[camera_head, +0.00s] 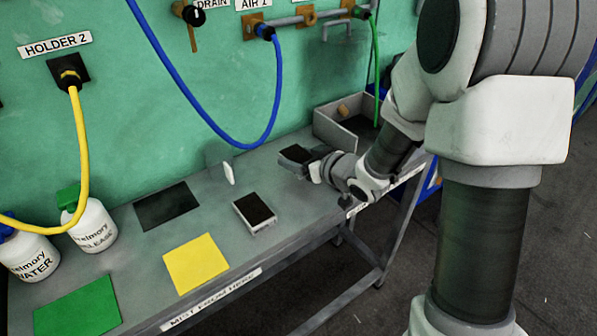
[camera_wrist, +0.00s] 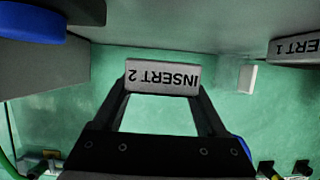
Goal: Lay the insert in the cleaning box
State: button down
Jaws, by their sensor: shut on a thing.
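My gripper (camera_wrist: 163,90) is shut on a grey block labelled INSERT 2 (camera_wrist: 163,76), whose lettering is upside down in the wrist view. In the head view my gripper (camera_head: 312,163) holds this insert (camera_head: 296,153), dark on top, over the right part of the bench. The open grey box (camera_head: 338,134), which I take for the cleaning box, stands at the bench's far right end, just beyond the held insert. A tan piece shows inside it; part of the box is hidden behind my arm. The held insert is outside the box.
Another insert (camera_head: 254,212), with INSERT 1 showing in the wrist view (camera_wrist: 297,47), lies on the bench (camera_head: 140,262). A small white piece (camera_head: 228,173) stands behind it. Black (camera_head: 166,205), yellow (camera_head: 196,263) and green (camera_head: 78,307) mats lie left. Hoses hang from the wall.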

jog(key=shift+f+b, duration=0.55)
jog(key=shift+f, duration=1.15)
jog(key=shift+f, duration=0.2)
grip_release()
jog(key=shift+r, duration=0.1)
